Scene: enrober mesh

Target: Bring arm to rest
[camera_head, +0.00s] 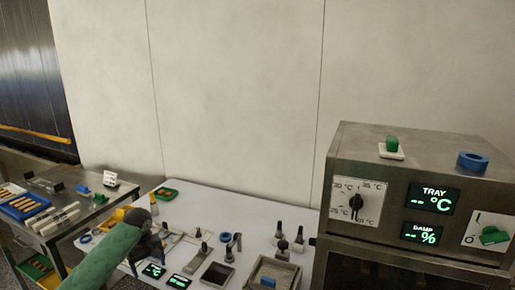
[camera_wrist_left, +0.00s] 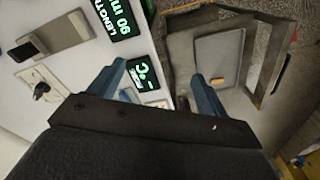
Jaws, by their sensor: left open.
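My left arm in its green sleeve (camera_head: 105,258) comes in from the lower left in the head view. Its dark left gripper (camera_head: 152,248) is over the near left part of the white table (camera_head: 265,212). In the left wrist view the two blue fingers of the left gripper (camera_wrist_left: 158,85) stand wide apart with nothing held between them. Below and beyond them show a lit display (camera_wrist_left: 142,75), the white tabletop and an open grey metal frame or box (camera_wrist_left: 218,60). My right gripper is not in view.
A steel cabinet (camera_head: 400,146) with a dial, displays and a green switch stands at the right. A blue ring (camera_head: 225,238), several dark-handled fixtures and a grey tray (camera_head: 215,276) are on the table. A cart (camera_head: 75,215) with trays stands left.

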